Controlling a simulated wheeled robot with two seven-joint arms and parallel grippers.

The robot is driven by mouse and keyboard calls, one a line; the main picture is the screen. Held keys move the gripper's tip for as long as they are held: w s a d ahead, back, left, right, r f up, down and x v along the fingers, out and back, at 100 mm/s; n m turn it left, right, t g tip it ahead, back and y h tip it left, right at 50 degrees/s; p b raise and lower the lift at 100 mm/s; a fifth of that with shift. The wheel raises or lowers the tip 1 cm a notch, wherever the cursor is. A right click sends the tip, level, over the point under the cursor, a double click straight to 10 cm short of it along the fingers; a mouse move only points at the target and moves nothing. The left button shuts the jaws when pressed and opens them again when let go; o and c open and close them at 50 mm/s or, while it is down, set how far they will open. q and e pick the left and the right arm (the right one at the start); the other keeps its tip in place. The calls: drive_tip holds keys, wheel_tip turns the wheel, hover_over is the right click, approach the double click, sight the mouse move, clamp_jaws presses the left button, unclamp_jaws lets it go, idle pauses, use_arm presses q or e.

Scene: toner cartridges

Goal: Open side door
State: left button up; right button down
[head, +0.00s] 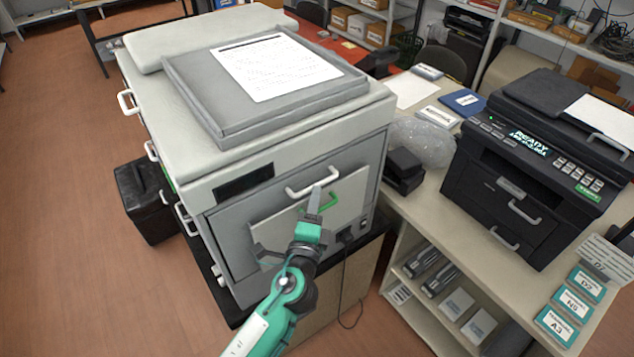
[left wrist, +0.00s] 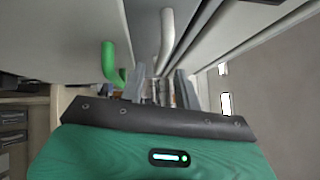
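A large grey printer (head: 290,135) stands left of centre in the head view. Its front has a white bar handle (head: 300,191) and a green handle (head: 330,206) just below it. Its left side carries several white handles, one near the upper corner (head: 127,103). My left gripper (head: 314,200) is in front of the front panel, its fingertips close to both handles. In the left wrist view its fingers (left wrist: 158,88) are apart. The white handle (left wrist: 166,35) and the green handle (left wrist: 108,62) lie just beyond them; contact cannot be told. My right gripper is not in view.
A grey lid with a paper sheet (head: 275,67) tops the printer. A black printer (head: 530,165) stands on the shelf unit at right. A black box (head: 142,200) sits on the floor at left. A cable hangs below the printer front. The floor at far left is clear.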

use_arm(q)
drive_tip(key=w, duration=0.2)
drive_tip(key=w+p, duration=0.1)
drive_tip(key=shift+w+d+r, duration=0.25)
drive_tip(key=shift+w+d, duration=0.05)
clamp_jaws()
